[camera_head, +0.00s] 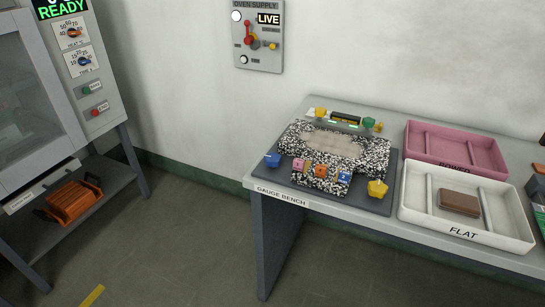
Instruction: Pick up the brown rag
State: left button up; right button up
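A brown, flat, box-like piece (459,203) lies in the middle of the white tray (424,215) marked FLAT, on the right of the gauge bench. It looks like a folded brown rag, but its material is hard to tell from here. Neither of my grippers can be made out in the head view.
A pink tray (421,128) adjoins the white one behind. A speckled fixture (376,157) with coloured knobs stands on a dark plate (275,184) at left on the bench. Dark items are cut off at the right edge. An orange-brown crate (72,202) sits under the oven cabinet. Floor between is clear.

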aim_at(458, 202)
jog(key=z, duration=1.35)
